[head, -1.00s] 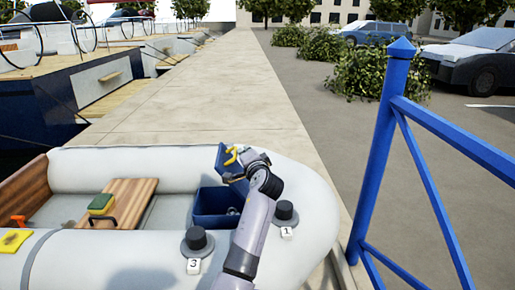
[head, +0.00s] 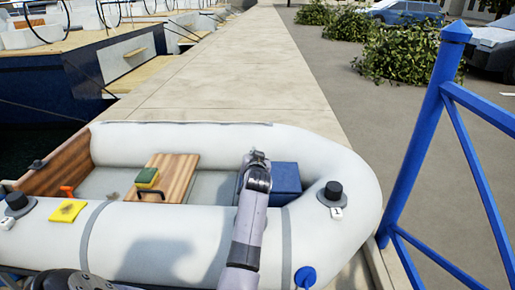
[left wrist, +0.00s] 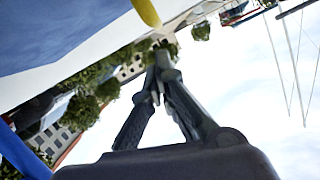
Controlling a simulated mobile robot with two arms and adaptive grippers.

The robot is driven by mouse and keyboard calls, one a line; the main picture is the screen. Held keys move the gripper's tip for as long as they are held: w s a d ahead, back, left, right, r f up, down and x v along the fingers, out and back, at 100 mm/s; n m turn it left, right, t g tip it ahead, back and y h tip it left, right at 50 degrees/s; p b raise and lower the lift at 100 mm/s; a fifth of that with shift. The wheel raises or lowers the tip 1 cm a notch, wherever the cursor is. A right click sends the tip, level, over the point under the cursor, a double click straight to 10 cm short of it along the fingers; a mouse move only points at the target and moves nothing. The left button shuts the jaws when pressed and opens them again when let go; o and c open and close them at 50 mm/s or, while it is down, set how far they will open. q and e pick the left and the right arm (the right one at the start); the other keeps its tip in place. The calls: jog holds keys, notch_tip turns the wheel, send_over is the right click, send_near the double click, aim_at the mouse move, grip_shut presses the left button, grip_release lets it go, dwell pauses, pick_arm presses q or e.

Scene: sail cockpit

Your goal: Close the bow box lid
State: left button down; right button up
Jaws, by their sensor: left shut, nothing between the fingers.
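The blue bow box (head: 287,180) sits inside the grey dinghy, right of the wooden seat board. Its lid now lies low over it and no open inside shows. My arm covers part of it, so I cannot tell whether the lid is fully down. My left gripper (head: 256,156) is at the far left part of the box. In the left wrist view its fingers (left wrist: 160,85) are shut and empty. A yellow piece (left wrist: 147,12), likely the lid's handle, shows above them, apart from the fingertips. My right gripper is not in view.
The dinghy's inflated tube (head: 180,240) surrounds the box. A blue railing (head: 425,140) stands at right.

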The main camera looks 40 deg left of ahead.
pick_arm(q)
jog(key=shift+s+a+f+n, duration=0.2)
jog(key=shift+f+n, duration=0.05)
jog(key=shift+f, duration=0.25)
jog(key=shift+s+a+f+n, duration=0.15)
jog(key=shift+a+f+n, duration=0.1)
jog(key=shift+f, duration=0.25)
jog(key=shift+r, duration=0.1)
notch_tip(320, 180, up, 10)
